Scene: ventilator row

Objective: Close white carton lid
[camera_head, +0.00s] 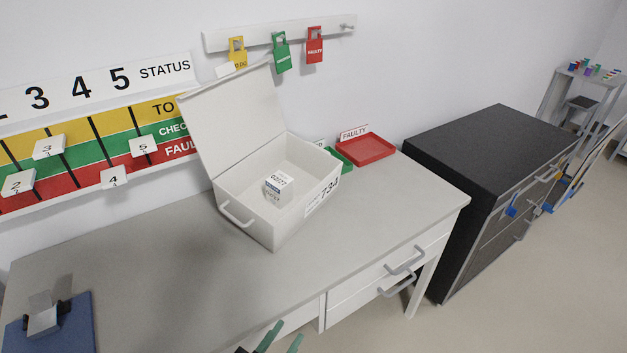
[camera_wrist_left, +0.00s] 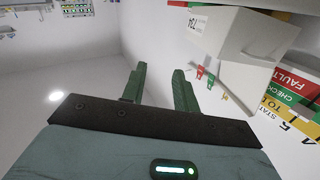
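The white carton (camera_head: 285,220) stands on the grey-white table with its lid (camera_head: 235,115) open, raised and tilted back to the left. Inside lies a small white box (camera_head: 279,187) with printed labels. The carton carries the number 734 on its right side and a handle on its front left side. It also shows turned over in the left wrist view (camera_wrist_left: 206,24). My left gripper (camera_head: 280,339) shows only its green fingertips at the bottom edge, in front of the table and well away from the carton. In the left wrist view its fingers (camera_wrist_left: 158,88) are apart and empty. My right gripper is not in view.
A red tray (camera_head: 366,150) marked FAULTY and a partly hidden green tray (camera_head: 341,160) stand behind the carton. Padlocks hang on a wall rail (camera_head: 280,33). A status board (camera_head: 90,145) is at left, a blue clipboard-like item (camera_head: 65,325) front left. The table front is clear.

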